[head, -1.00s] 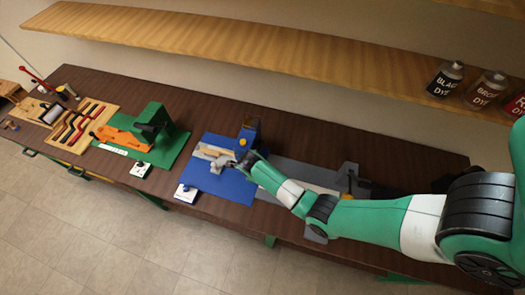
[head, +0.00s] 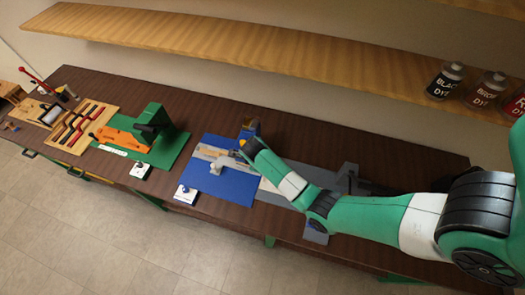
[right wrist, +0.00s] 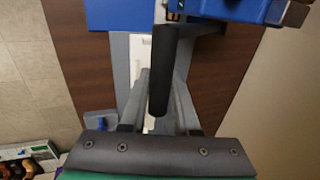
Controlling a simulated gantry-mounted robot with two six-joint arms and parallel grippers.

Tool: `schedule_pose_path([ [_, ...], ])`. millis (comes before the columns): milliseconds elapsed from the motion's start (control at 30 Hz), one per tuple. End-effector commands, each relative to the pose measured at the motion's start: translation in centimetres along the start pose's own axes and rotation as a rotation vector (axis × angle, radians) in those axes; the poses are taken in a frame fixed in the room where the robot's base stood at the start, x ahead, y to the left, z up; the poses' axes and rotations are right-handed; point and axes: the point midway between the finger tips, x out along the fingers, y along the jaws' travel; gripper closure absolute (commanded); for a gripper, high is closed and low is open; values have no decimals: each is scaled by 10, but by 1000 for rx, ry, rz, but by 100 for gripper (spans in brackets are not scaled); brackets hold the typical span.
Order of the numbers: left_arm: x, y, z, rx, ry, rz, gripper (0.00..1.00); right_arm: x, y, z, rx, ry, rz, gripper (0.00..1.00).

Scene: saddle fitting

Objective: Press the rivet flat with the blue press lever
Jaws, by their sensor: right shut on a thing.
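The blue press (head: 248,128) stands at the back of a blue mat (head: 222,186) in the head view. Part of its blue body (right wrist: 215,10) shows at the top of the right wrist view. A black handle (right wrist: 158,80) hangs from it, between the fingers of my right gripper (right wrist: 158,95), which is shut on it. In the head view my right forearm covers part of the press and mat, and the handle cannot be made out. A tan strip (head: 212,152) lies on a pale plate beside the press. I cannot make out the rivet. My left gripper is not in view.
A green press (head: 153,120) with an orange piece (head: 118,137) stands on a green mat to the left. A tool board (head: 82,125) lies further left. A long shelf (head: 230,50) with dye bottles (head: 445,80) runs above the bench.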

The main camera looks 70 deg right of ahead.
Motion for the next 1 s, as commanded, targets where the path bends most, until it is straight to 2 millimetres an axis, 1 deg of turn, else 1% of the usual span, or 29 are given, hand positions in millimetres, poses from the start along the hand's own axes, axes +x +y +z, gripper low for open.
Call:
schedule_pose_path([
  [100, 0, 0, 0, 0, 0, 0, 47, -6, -6, -1, 2, 4, 0, 95],
  [367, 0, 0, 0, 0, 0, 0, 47, -10, -9, 0, 0, 2, 1, 95],
  [600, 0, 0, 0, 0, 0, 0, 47, -19, -23, 4, 0, -2, -1, 95],
  [867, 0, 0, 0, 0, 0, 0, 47, -22, -28, 5, 0, -5, -2, 95],
  [1000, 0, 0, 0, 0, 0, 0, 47, -26, -36, 7, 0, -6, -4, 95],
])
